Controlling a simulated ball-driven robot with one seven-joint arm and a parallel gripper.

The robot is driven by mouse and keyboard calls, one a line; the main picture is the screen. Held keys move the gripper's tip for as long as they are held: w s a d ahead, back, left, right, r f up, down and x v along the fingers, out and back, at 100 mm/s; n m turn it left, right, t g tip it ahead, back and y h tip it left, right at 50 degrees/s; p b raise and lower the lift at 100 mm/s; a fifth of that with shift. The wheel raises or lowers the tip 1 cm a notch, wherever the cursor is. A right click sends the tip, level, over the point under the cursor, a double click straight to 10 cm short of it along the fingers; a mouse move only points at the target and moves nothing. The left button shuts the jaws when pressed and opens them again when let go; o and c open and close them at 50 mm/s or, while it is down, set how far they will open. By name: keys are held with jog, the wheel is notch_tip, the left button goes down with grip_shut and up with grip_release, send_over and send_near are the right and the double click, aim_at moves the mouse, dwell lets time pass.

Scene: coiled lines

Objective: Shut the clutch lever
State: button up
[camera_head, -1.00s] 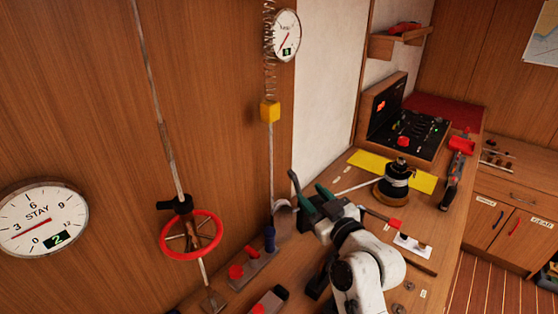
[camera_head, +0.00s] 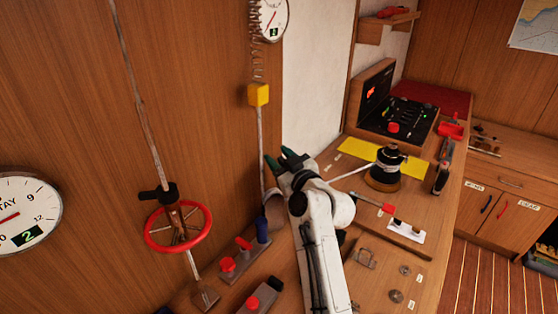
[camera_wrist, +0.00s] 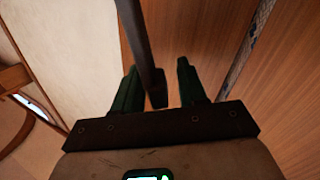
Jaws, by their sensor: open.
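A gap shows to the right finger; contact with the left finger is unclear. My gripper (camera_wrist: 158,75) is open. In the head view my gripper (camera_head: 281,158) is by the wall, beside the lower part of the line with the yellow block (camera_head: 258,95). There the clutch body is hidden behind my arm, and I cannot clearly separate lever from fingers.
A black winch (camera_head: 387,168) stands right of my arm, with a line running towards my gripper. A red handwheel (camera_head: 178,227) is on the left line. A panel with red knobs (camera_head: 243,268) lies below my gripper. An open instrument case (camera_head: 397,118) stands farther back.

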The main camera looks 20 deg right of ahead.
jog(key=shift+w, duration=0.2)
grip_shut()
dwell(0.3)
